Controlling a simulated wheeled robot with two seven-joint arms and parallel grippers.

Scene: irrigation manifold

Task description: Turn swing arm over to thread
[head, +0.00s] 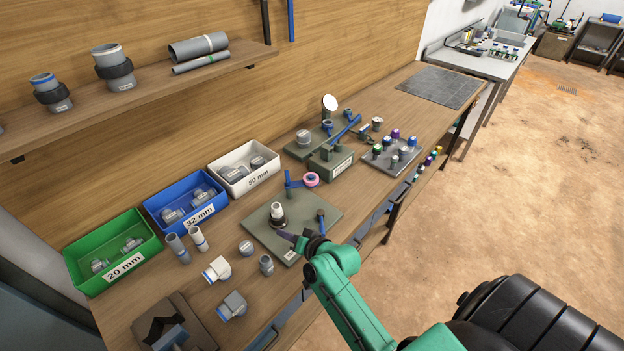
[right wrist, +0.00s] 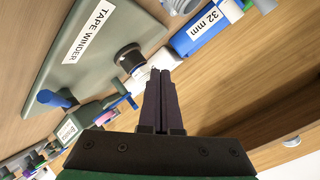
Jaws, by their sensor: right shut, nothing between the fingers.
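The tape winder base (head: 265,236) is a grey-green plate on the bench, and its label reads "TAPE WINDER" in the right wrist view (right wrist: 110,18). A white threaded fitting (head: 277,210) stands upright in a dark holder (head: 279,222) on it. The blue swing arm (head: 292,183) carries a pink tape roll (head: 311,179) at the plate's far side, apart from the fitting. A blue-knobbed lever (head: 320,214) stands at the right edge. My right gripper (head: 281,234) is shut and empty near the holder; its fingers (right wrist: 160,85) partly cover the fitting in the wrist view. My left gripper is out of view.
Green (head: 140,263), blue (head: 156,203) and white (head: 262,185) bins line the wall side. Loose grey fittings, including an elbow (head: 217,269), lie left of the plate. Another green fixture (head: 340,162) and a fitting rack (head: 378,160) stand beyond it.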

